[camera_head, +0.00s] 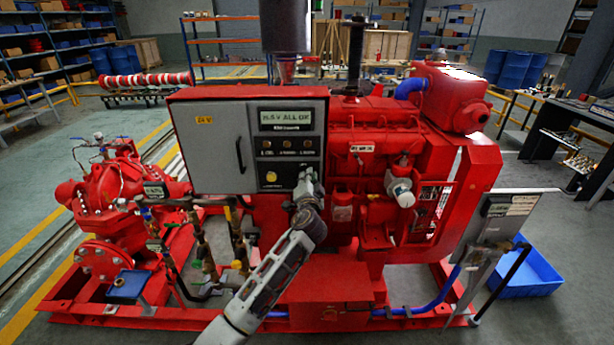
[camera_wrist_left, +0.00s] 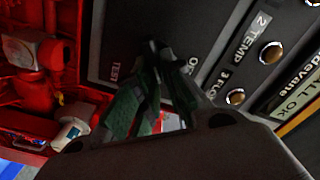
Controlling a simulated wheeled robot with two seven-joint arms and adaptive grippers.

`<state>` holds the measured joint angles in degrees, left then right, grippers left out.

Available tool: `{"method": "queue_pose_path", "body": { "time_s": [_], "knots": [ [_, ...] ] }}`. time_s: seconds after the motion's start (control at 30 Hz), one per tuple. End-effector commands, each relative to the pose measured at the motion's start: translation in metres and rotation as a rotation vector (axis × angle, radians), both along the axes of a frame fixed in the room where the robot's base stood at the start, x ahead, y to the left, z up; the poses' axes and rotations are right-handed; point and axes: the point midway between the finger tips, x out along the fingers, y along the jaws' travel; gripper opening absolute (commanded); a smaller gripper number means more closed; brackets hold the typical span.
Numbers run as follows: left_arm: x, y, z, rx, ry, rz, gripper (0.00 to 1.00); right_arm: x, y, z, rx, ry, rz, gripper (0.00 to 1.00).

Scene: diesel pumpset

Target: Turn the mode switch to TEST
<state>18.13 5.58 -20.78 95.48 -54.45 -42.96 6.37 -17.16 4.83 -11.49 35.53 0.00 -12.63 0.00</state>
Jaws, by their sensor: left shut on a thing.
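The mode switch (camera_wrist_left: 158,45) is a dark knob on the black lower part of the control panel (camera_head: 289,148). In the left wrist view a TEST label (camera_wrist_left: 116,70) is beside it, and a partly hidden label starting with O is on its other side. My left gripper (camera_wrist_left: 157,60) is shut on the switch, its greenish fingers covering most of it, so I cannot tell its exact pointing. In the head view my left gripper (camera_head: 308,180) reaches the panel's lower right and hides the switch. My right gripper is not in view.
The red engine (camera_head: 375,145) is close on the right. A blue bin (camera_head: 527,275) lies on the floor at right.

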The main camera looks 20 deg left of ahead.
Motion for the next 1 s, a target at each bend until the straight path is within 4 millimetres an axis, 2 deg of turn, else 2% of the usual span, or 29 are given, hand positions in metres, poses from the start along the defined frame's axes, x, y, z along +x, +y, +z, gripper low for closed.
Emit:
{"method": "queue_pose_path", "body": {
  "time_s": [0.27,0.5,0.73,1.0],
  "knots": [
    [0.001,-0.003,-0.003,0.254,0.073,-0.001,0.00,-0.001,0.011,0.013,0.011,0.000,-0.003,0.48],
    [0.001,-0.004,-0.007,0.452,0.130,-0.001,0.00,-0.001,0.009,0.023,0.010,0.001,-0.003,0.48],
    [0.001,-0.005,-0.010,0.578,0.165,-0.002,0.00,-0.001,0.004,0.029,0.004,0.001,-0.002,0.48],
    [0.001,-0.005,-0.012,0.635,0.182,-0.002,0.00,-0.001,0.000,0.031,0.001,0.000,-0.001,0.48]
  ]
}}
